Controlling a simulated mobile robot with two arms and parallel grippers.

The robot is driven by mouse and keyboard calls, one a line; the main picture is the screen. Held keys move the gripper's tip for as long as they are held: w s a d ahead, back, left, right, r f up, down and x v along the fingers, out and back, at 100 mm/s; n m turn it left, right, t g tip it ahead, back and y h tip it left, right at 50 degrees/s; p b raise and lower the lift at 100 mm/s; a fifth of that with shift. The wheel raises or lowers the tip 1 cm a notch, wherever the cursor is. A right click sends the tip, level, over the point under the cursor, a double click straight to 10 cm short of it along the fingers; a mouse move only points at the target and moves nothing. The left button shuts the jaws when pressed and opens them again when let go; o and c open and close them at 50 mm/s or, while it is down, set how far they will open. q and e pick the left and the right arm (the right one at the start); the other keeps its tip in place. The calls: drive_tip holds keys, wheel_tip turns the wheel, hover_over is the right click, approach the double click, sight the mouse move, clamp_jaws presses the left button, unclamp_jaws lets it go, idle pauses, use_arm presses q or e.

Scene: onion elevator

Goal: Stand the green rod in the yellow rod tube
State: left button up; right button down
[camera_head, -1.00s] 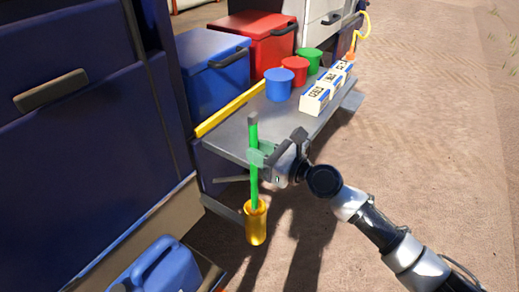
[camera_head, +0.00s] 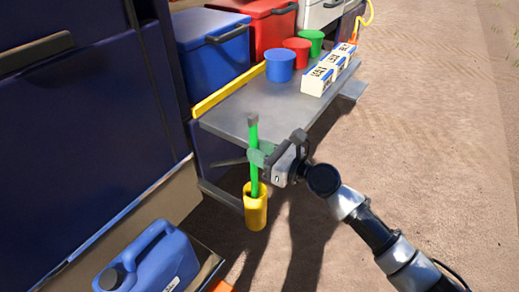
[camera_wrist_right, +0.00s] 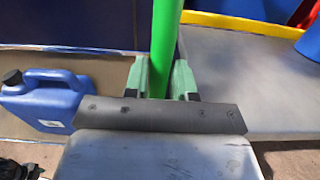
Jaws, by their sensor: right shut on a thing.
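My right gripper (camera_head: 259,157) is shut on the rod at about mid-length, above the tube. In the right wrist view the rod (camera_wrist_right: 164,40) stands between the green fingertips (camera_wrist_right: 160,80). The tube is not visible there. My left gripper is not in view.
The grey shelf (camera_head: 240,118) has a yellow edge strip (camera_head: 228,92) and carries blue (camera_head: 280,65), red and green cups and white cartons (camera_head: 318,80). Blue and red coolers stand behind. A blue jug (camera_head: 150,262) is at lower left. Sandy ground is open on the right.

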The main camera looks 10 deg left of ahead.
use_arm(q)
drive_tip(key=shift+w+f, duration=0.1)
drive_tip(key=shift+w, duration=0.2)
use_arm(e)
drive_tip(key=shift+f, duration=0.25)
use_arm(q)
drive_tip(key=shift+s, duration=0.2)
use_arm(e)
drive_tip(key=c, duration=0.9)
unclamp_jaws()
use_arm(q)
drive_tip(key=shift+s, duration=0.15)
use_arm(e)
drive_tip(key=shift+o, duration=0.3)
drive_tip(key=shift+f, duration=0.15)
drive_tip(key=shift+d, duration=0.15)
